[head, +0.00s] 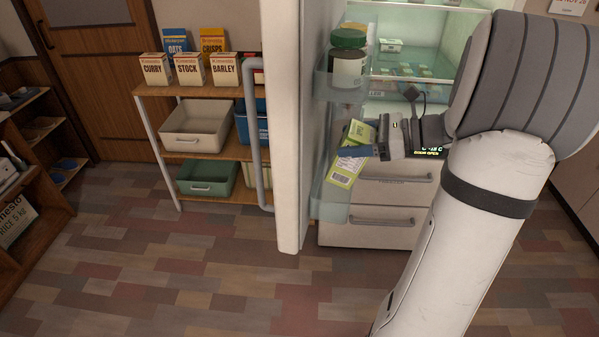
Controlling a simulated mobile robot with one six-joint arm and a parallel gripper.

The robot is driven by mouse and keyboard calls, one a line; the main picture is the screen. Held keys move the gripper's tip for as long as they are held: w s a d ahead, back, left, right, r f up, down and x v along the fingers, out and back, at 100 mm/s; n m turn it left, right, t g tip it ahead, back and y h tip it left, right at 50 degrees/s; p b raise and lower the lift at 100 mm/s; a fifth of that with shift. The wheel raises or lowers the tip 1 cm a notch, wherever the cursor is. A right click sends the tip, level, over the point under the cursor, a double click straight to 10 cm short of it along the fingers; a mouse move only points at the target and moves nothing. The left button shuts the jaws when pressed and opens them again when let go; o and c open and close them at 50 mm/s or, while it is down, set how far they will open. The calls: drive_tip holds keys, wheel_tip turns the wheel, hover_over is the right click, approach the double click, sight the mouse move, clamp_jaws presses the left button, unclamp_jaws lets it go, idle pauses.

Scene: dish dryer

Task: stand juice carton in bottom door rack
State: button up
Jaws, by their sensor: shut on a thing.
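A yellow-green juice carton (343,170) is in my gripper (358,151), tilted, in front of the open fridge's door. A blue finger crosses the carton's middle; the other finger is hidden. The carton's lower end is at the upper part of the bottom door rack (330,203), a clear greenish bin on the inner side of the door. I cannot tell whether the carton is inside the rack or just in front of it.
An upper door rack (325,86) holds a dark jar with a green lid (348,58). Fridge drawers (385,225) stand behind the carton. The white door (289,120) is open, with a shelf of boxes and bins (200,90) to its left. The floor in front is clear.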

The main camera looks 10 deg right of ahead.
sight(331, 162)
drive_tip(key=f, duration=0.2)
drive_tip(key=a+f, duration=0.1)
drive_tip(key=f, duration=0.2)
drive_tip(key=w+a+f, duration=0.1)
drive_tip(key=f, duration=0.1)
drive_tip(key=shift+w+f, duration=0.1)
drive_tip(key=shift+f, duration=0.15)
drive_tip(key=shift+a+f+b, duration=0.15)
drive_tip(key=shift+f+b, duration=0.2)
drive_tip(key=shift+f, duration=0.2)
drive_tip(key=shift+w+a+r+g+h+p, duration=0.5)
drive_tip(key=shift+a+r+g+h+p, duration=0.15)
drive_tip(key=shift+h+p, duration=0.3)
drive_tip(key=shift+a+h+p, duration=0.25)
drive_tip(key=shift+a+p, duration=0.05)
drive_tip(key=shift+a, duration=0.1)
drive_tip(key=shift+w+f+h, duration=0.1)
drive_tip(key=shift+f+h, duration=0.2)
drive_tip(key=shift+f, duration=0.7)
drive_tip(key=shift+f, duration=0.2)
drive_tip(key=o, duration=1.5)
